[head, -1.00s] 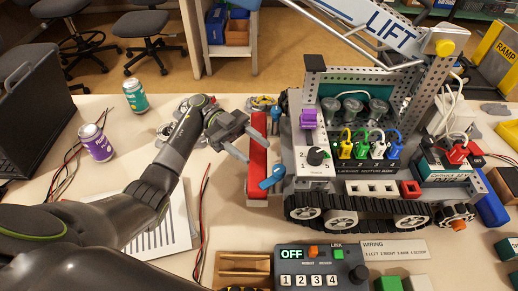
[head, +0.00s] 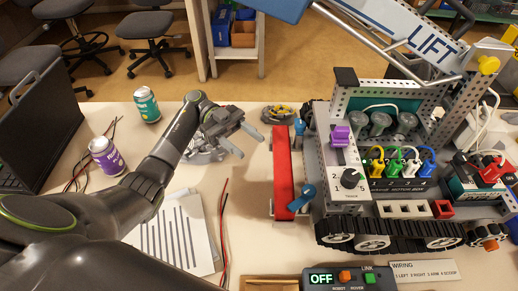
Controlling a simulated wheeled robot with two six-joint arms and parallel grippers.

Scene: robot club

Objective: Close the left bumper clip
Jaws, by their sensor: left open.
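The rover's red bumper bar (head: 283,172) stands at the left end of the tracked rover (head: 385,185). A blue clip lever (head: 303,197) sits at the bar's near end and slants outward across it. A second blue clip lever (head: 299,128) stands more upright at the far end. I cannot tell from a label which is the left clip. My left gripper (head: 251,145) is open and empty, left of the bar's upper half, with a small gap showing between fingertips and bar. My right gripper is out of view.
A control box (head: 348,279) reading OFF lies in front of the rover. Red and black wires (head: 223,215) and a printed sheet (head: 175,232) lie left of the bumper. Two cans, purple (head: 106,156) and green (head: 146,104), and a laptop (head: 38,125) stand farther left.

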